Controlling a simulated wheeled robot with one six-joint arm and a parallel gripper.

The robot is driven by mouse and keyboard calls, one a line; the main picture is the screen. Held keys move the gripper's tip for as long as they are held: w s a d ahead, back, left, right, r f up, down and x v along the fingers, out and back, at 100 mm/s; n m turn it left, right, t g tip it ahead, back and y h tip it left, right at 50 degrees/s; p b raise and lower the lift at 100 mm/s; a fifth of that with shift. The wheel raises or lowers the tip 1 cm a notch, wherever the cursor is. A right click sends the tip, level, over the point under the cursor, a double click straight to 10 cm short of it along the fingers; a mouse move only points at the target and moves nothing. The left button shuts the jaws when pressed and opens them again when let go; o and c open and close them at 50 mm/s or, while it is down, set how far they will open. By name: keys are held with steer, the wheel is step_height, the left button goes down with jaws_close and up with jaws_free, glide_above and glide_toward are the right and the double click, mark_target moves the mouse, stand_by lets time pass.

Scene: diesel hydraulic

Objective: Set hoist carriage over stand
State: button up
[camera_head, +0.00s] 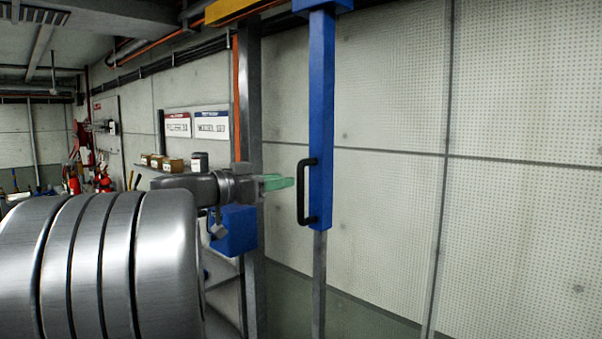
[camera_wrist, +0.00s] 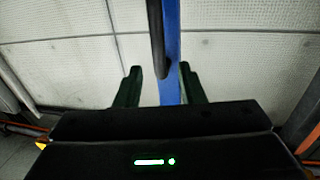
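The hoist carriage appears as a tall blue upright (camera_head: 321,120) with a black bar handle (camera_head: 302,192) on its left side. My gripper (camera_head: 290,182) with green fingers points at the handle from the left, and a small gap shows between them in the head view. In the wrist view my gripper (camera_wrist: 160,70) has its two fingers spread apart. The black handle (camera_wrist: 156,38) and blue upright (camera_wrist: 172,50) appear between the fingers, with neither finger closed on them. I cannot make out the stand in either view.
A yellow overhead beam (camera_head: 236,9) runs at the top. A grey post (camera_head: 249,95) and a blue box (camera_head: 234,231) stand behind my arm. Small boxes (camera_head: 172,164) sit on a shelf at the back.

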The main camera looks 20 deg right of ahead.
steer(key=d, duration=0.2)
steer(key=d+p, duration=0.1)
steer(key=d, duration=0.1)
steer(key=w+d+p, duration=0.1)
steer(key=d, duration=0.1)
steer(key=shift+w+d, duration=0.1)
steer(key=shift+d, duration=0.25)
steer(key=shift+c, duration=0.3)
jaws_close()
